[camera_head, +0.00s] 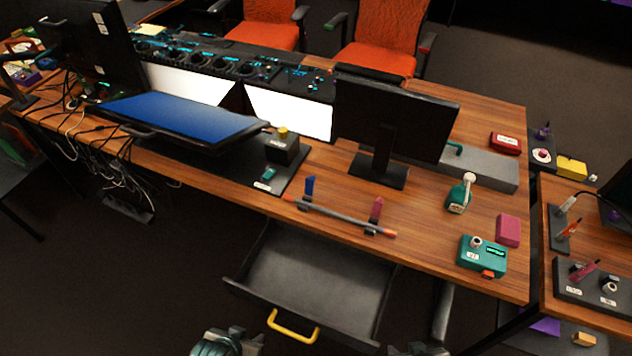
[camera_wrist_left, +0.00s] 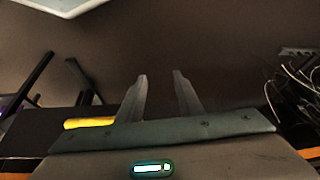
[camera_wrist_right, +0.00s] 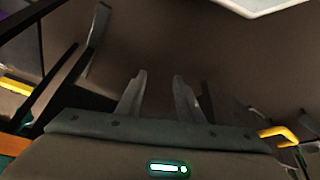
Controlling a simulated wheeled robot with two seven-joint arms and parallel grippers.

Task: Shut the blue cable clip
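The blue cable clip (camera_head: 309,186) is at the table's front edge in the head view, its blue flap standing up, so it looks open. A grey cable (camera_head: 340,215) with orange ends runs across its dark base. A second clip with a raised pink flap (camera_head: 376,210) is at the cable's right part. My left gripper (camera_wrist_left: 160,90) is open and empty in its wrist view. My right gripper (camera_wrist_right: 158,92) is also open and empty. In the head view both show only partly at the bottom edge, below and well apart from the clips.
An open drawer (camera_head: 312,283) with a yellow handle (camera_head: 292,328) juts out below the clips. A monitor (camera_head: 392,125) stands behind them. A teal box (camera_head: 482,255) and a pink block (camera_head: 508,231) are at the right. A black box (camera_head: 282,150) stands left of the blue clip.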

